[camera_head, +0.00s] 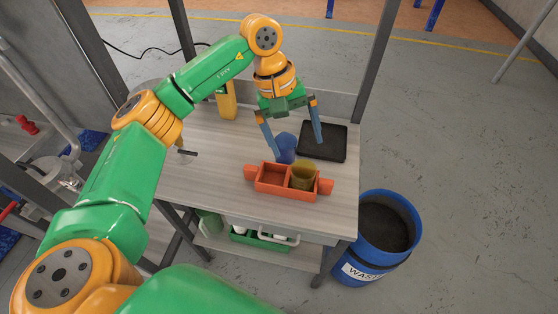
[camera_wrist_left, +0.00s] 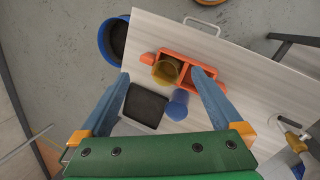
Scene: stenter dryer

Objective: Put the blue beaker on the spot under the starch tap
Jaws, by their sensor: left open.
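The blue beaker (camera_head: 286,147) stands on the table just behind the orange two-compartment holder (camera_head: 287,194). In the left wrist view the blue beaker (camera_wrist_left: 177,106) shows between my fingers, closer to the right-hand one. My left gripper (camera_head: 297,147) is open and empty, pointing down over the beaker; I cannot tell how far above it. A small fixture with a black handle (camera_head: 188,152) is at the table's left side, partly behind my arm; I cannot tell whether it is the starch tap. No marked spot is clearly visible. My right gripper is not in view.
A yellow-brown beaker (camera_head: 303,176) sits in the holder's right compartment; the left one is empty. A black tray (camera_head: 322,142) lies to the right of the blue beaker. A yellow object (camera_head: 227,102) stands at the back. A blue waste bin (camera_head: 367,262) stands right of the table.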

